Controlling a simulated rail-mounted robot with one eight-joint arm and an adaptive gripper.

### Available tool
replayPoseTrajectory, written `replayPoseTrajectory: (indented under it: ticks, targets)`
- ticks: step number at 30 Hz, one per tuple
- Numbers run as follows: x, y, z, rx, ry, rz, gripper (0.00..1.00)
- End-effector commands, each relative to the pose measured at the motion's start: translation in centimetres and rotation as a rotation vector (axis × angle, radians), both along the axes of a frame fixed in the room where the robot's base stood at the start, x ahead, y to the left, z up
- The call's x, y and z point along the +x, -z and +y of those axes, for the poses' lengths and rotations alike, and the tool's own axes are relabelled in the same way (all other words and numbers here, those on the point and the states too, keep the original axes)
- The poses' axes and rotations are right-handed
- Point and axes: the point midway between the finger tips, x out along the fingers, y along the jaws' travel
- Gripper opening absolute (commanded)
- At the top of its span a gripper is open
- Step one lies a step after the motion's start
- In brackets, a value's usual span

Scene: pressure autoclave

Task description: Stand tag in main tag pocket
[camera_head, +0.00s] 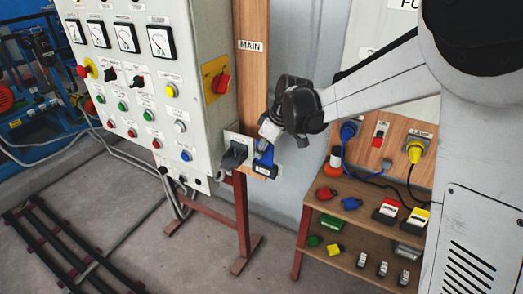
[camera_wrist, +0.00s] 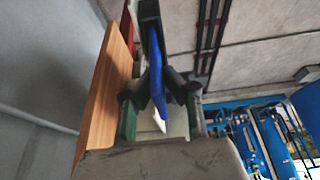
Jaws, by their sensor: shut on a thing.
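My gripper (camera_head: 270,136) is shut on the blue tag (camera_head: 265,156), beside the wooden MAIN board (camera_head: 251,75). In the wrist view the tag (camera_wrist: 157,78) is held edge-on between the fingers (camera_wrist: 160,100), with a pale end towards the palm. A dark piece with a small pale label (camera_head: 262,171) is at the tag's lower end in the head view. A black part (camera_wrist: 150,14) meets the tag's far end in the wrist view. I cannot tell whether this is the pocket or how far the tag sits in it.
A grey socket or holder (camera_head: 235,152) on a pale plate is just left of the tag. The control panel (camera_head: 145,85) with a red rotary switch (camera_head: 221,84) stands further left. A wooden shelf (camera_head: 340,215) with coloured plugs and padlocks is at right.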

Motion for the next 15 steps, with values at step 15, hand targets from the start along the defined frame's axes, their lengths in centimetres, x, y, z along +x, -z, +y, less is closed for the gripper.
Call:
replayPoseTrajectory:
  ticks: [15]
  targets:
    - [0.0,0.23,0.01,0.0,0.0,0.0,0.26]
